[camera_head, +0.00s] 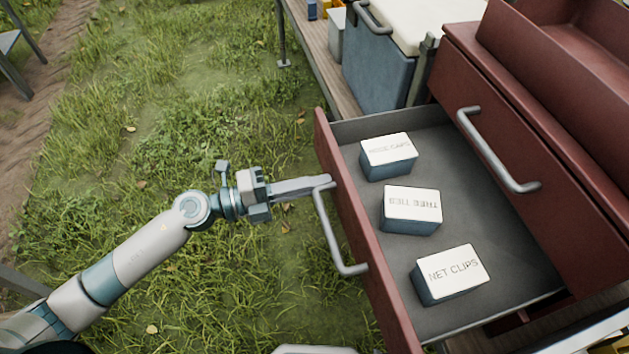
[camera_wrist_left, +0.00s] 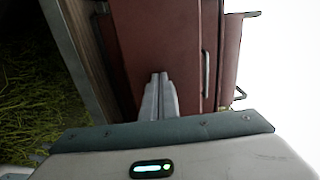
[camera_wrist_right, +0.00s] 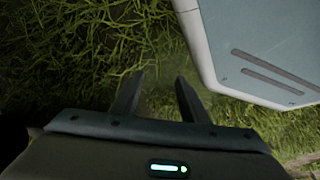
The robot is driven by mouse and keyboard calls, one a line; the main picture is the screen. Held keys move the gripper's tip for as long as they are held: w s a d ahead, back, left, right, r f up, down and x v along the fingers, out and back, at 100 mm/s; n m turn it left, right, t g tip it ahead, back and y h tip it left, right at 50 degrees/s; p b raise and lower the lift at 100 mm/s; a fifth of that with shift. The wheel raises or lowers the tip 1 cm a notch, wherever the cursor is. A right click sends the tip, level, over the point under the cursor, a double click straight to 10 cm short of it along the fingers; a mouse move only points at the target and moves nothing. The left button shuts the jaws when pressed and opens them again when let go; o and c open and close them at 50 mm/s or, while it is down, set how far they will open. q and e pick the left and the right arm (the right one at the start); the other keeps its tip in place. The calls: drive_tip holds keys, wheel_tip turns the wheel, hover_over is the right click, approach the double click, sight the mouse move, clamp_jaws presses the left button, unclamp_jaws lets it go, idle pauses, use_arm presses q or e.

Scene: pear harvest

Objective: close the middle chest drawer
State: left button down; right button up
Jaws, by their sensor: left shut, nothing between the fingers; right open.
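The open chest drawer (camera_head: 333,152) sticks out to the left from the red chest (camera_head: 547,150), below a shut drawer (camera_head: 450,85). Its red front carries a grey bar handle (camera_head: 335,237). My left gripper (camera_head: 328,181) is shut and empty, its fingertips at the drawer front by the handle's upper end. In the left wrist view the shut fingers (camera_wrist_left: 158,82) point at a red panel (camera_wrist_left: 165,40); whether they touch it I cannot tell. My right gripper (camera_wrist_right: 155,88) is open and empty over grass in the right wrist view.
Three white-lidded boxes lie in the drawer: one at the back (camera_head: 388,155), one in the middle (camera_head: 411,209) and a NET CLIPS box (camera_head: 450,272) in front. A blue-grey cooler (camera_head: 382,65) stands beside the chest. Open grass (camera_head: 150,120) lies to the left.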

sight(370, 170)
use_arm(q)
drive_tip(key=p+x, duration=0.6)
drive_tip(key=x, duration=0.6)
drive_tip(key=shift+d+r, duration=0.1)
drive_tip(key=shift+r, duration=0.1)
use_arm(e)
drive_tip(key=w+a+r+t+y, duration=0.1)
drive_tip(key=w+a+r+t, duration=0.3)
drive_tip(key=w+a+r, duration=0.1)
use_arm(q)
drive_tip(key=p+x, duration=0.1)
drive_tip(key=x, duration=1.2)
drive_tip(key=shift+w+d+f, duration=0.1)
drive_tip(key=shift+d+f, duration=0.2)
drive_tip(key=shift+w+d, duration=0.1)
drive_tip(key=shift+d, duration=0.1)
drive_tip(key=shift+r, duration=0.15)
use_arm(e)
drive_tip(key=s+d+f+g, duration=0.1)
drive_tip(key=s+d+f, duration=0.1)
drive_tip(key=s, duration=0.3)
drive_tip(key=shift+s+f, duration=0.2)
drive_tip(key=shift+f, duration=0.15)
use_arm(q)
drive_tip(key=shift+d+r, duration=0.1)
